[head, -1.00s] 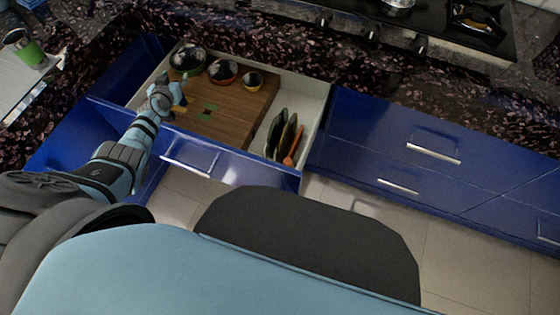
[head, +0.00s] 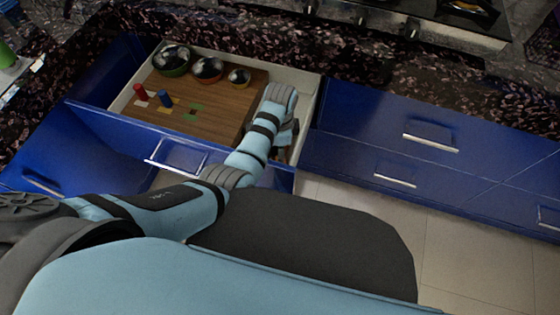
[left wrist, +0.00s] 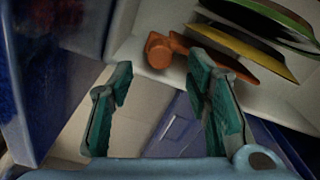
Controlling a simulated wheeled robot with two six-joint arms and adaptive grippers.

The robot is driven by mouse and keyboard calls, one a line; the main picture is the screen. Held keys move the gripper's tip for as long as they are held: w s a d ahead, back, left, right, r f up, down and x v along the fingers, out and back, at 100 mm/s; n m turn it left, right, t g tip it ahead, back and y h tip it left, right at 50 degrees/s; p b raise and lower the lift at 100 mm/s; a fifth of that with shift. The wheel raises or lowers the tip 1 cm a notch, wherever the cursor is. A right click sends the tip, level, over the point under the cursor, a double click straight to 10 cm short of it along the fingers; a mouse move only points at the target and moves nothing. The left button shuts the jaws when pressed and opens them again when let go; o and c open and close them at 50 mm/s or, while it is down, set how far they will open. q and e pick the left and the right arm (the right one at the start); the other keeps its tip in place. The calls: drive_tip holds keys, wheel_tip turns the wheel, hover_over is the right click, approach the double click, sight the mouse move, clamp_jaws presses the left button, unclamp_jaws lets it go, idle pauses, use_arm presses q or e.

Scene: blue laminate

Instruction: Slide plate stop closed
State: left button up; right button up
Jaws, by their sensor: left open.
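The orange plate stop (left wrist: 160,50) shows in the left wrist view as a bar with a round knob, beside several upright plates (left wrist: 245,45) in the white-lined drawer (head: 307,97). My left gripper (left wrist: 161,76) is open, its two green-padded fingers apart. The knob is just beyond the gap between its fingertips; I see nothing between the pads. In the head view the left arm reaches over the drawer's right end, and its hand (head: 284,128) hides most of the plates and the stop. My right gripper is not in view.
The drawer's wooden board (head: 215,116) carries several bowls (head: 207,69), a red peg (head: 140,91) and a blue peg (head: 165,100). The blue drawer front (head: 190,152) with its handle stands in front. Closed blue drawers (head: 415,130) are to the right, below the dark counter.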

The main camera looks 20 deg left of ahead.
use_arm(q)
wheel_tip(320, 180, down, 6)
drive_tip(key=shift+f+b, duration=0.1)
drive_tip(key=shift+b, duration=1.15)
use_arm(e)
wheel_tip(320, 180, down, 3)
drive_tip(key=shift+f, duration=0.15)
use_arm(q)
drive_tip(key=shift+c, duration=0.5)
clamp_jaws()
